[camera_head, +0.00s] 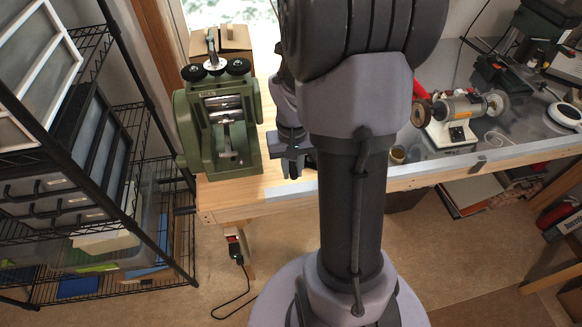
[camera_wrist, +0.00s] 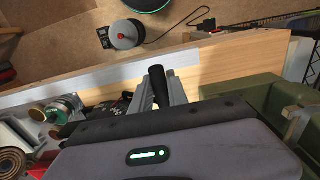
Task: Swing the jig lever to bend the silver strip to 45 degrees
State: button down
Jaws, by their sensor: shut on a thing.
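My gripper (camera_wrist: 163,82) is shut on a black cylindrical handle (camera_wrist: 158,90), which sits between its two grey fingers in the wrist view. The handle appears to be the jig lever's grip. In the head view my gripper (camera_head: 293,165) is over the front edge of the bench, just right of the green machine, and partly covered by my arm. The body of the jig and the silver strip cannot be made out in either view. The strip's angle cannot be told.
The wooden bench (camera_head: 228,201) has a green rolling mill (camera_head: 222,130) close left of my gripper. A bench grinder (camera_head: 460,112) stands to the right. A black wire rack (camera_head: 165,247) stands at the left. A power cable (camera_head: 240,285) hangs to the floor.

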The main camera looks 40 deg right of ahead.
jog(key=shift+d, duration=0.15)
jog(key=shift+s+d+f+b, duration=0.1)
jog(key=shift+d+f+b, duration=0.1)
jog(key=shift+f+b, duration=0.95)
